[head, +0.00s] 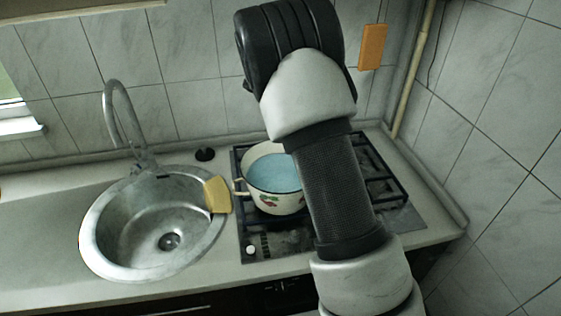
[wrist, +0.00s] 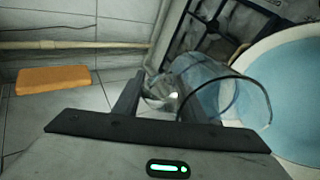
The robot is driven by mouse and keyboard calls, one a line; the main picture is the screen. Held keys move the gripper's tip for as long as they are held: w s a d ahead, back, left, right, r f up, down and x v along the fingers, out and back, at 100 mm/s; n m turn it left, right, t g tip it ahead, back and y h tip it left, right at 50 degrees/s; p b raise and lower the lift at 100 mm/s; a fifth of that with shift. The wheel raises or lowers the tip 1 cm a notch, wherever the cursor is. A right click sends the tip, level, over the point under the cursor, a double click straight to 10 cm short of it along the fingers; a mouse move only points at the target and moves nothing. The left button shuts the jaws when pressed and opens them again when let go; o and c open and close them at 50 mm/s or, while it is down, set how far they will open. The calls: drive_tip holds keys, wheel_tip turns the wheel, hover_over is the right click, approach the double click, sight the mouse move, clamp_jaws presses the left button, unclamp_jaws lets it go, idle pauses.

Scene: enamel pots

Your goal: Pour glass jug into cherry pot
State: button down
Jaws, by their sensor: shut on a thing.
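The cherry pot (head: 276,203) is a white enamel pot with a cherry print, on the stove. Light blue liquid shows inside it. Its right side is hidden behind my arm. In the wrist view the pot's pale rim (wrist: 246,56) and blue liquid show at the right. My gripper (wrist: 161,88) is shut on the clear glass jug (wrist: 215,88). The jug's round mouth points right, toward the pot, and its rim appears close to the pot's rim. I see no clear liquid level in the jug and cannot tell its exact tilt. In the head view gripper and jug are hidden by my arm.
A steel sink (head: 140,250) with a faucet (head: 122,110) lies left of the stove (head: 385,185). A yellow sponge (head: 217,195) rests at its right edge. An orange block (head: 372,46) is on the tiled wall, near a pipe (head: 411,70) in the corner.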

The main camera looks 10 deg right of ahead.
drive_tip(key=d+r+y, duration=0.1)
drive_tip(key=d+g+y+b, duration=0.1)
drive_tip(key=shift+w+d+r+y, duration=0.2)
drive_tip(key=shift+w+r+y, duration=0.15)
drive_tip(key=shift+y, duration=0.05)
drive_tip(key=shift+w+a+f, duration=0.1)
drive_tip(key=shift+a, duration=0.05)
drive_tip(key=shift+w+d+f+g+y, duration=0.2)
drive_tip(key=shift+d+g+y, duration=0.05)
drive_tip(key=shift+d+y, duration=0.35)
drive_tip(key=shift+w+d+f+g+y, duration=0.15)
drive_tip(key=shift+d+f+g+y, duration=0.1)
drive_tip(key=shift+d+y, duration=0.35)
drive_tip(key=shift+w+d+f+g+y, duration=0.25)
drive_tip(key=shift+d+f+y, duration=0.25)
drive_tip(key=shift+y, duration=0.25)
drive_tip(key=shift+w+d+f+g+y, duration=0.15)
drive_tip(key=shift+d+f+g+y, duration=0.2)
drive_tip(key=shift+f+y, duration=0.4)
drive_tip(key=shift+w+d+f+g+y, duration=0.25)
drive_tip(key=shift+d+f+y, duration=0.2)
drive_tip(key=shift+y, duration=0.35)
drive_tip(key=shift+s, duration=0.1)
